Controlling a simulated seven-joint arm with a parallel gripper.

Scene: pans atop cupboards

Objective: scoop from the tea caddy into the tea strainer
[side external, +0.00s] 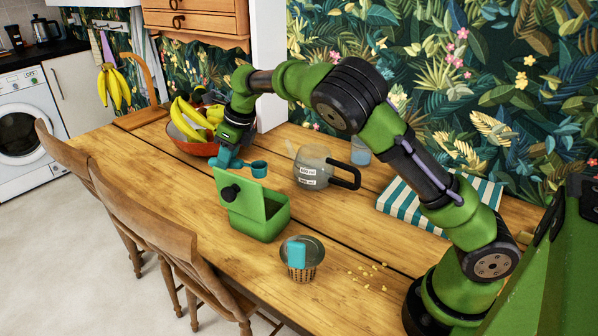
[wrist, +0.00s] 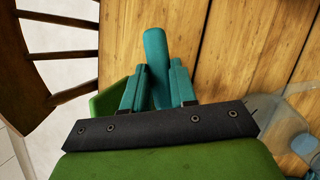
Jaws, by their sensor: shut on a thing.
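My gripper (side external: 226,158) is shut on a teal scoop (side external: 259,168), held above the table behind the caddy. The scoop's cup sticks out to the right in the side view. In the wrist view, its teal handle (wrist: 156,55) sits between the two fingers (wrist: 154,85). The green tea caddy (side external: 262,222) stands on the table with its lid (side external: 247,199) raised, black knob facing the front left. Its inside is mostly hidden. The tea strainer (side external: 301,274), a mesh basket with a teal part, stands right and in front of the caddy.
A glass jug (side external: 313,168) with a black handle stands just right of the scoop. A fruit bowl (side external: 190,146) is behind my gripper. A striped cloth (side external: 410,207) lies at the right. Yellow bits (side external: 372,275) are scattered near the strainer. Chairs (side external: 150,215) line the left edge.

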